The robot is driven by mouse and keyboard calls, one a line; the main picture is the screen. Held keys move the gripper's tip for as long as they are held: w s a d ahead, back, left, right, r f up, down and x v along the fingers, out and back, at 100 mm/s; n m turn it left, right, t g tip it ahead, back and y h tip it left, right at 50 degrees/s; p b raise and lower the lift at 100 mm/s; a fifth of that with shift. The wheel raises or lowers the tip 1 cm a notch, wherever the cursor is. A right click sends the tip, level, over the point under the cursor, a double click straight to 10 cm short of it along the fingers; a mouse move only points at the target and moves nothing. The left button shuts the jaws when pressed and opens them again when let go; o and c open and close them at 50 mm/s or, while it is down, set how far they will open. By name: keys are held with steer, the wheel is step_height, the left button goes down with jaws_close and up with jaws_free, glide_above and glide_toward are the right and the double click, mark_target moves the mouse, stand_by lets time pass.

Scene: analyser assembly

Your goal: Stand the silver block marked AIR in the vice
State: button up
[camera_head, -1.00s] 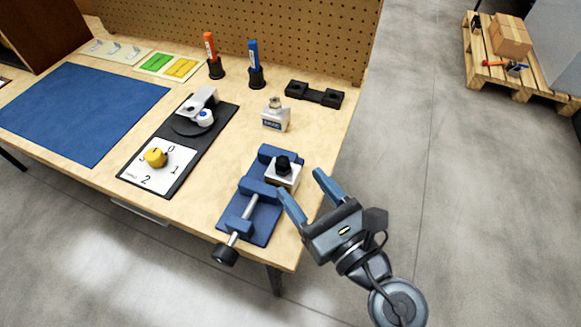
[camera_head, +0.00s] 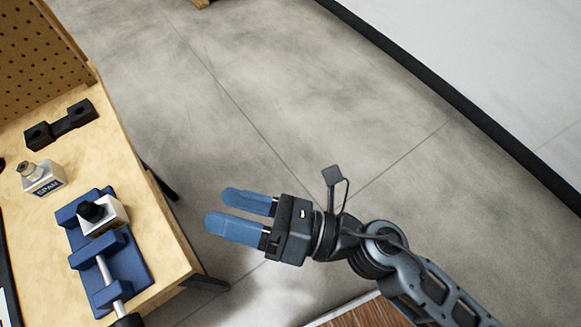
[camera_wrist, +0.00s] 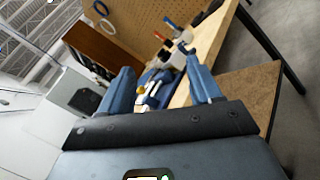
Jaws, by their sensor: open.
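The blue vice (camera_head: 128,262) is on the bench near its right edge. A silver block (camera_head: 112,217) with a black knob on top stands upright between its jaws. No AIR mark can be read on it from here. Another silver block (camera_head: 43,180), marked SPAN and with a metal knob, stands on the bench behind the vice. My gripper (camera_head: 226,208) is open and empty, out over the floor to the right of the bench and clear of the vice. In the wrist view the blue vice (camera_wrist: 146,98) shows small between my open fingers.
A black double-socket holder (camera_head: 62,124) lies at the back of the bench by the pegboard (camera_head: 30,55). The floor (camera_head: 290,90) around my gripper is clear. A wooden surface (camera_head: 365,312) shows at the bottom edge.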

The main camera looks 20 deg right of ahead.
steer(key=s+d+r+n+t+h, duration=0.1)
steer(key=s+d+n+h, duration=0.7)
steer(key=n, duration=0.9)
steer(key=s+d+r+n+t+h, duration=0.2)
steer(key=s+d+n+h, duration=0.5)
steer(key=s+d+n, duration=0.4)
steer(key=d+n, duration=0.2)
steer(key=n, duration=0.3)
steer(key=shift+d+n+h, duration=0.4)
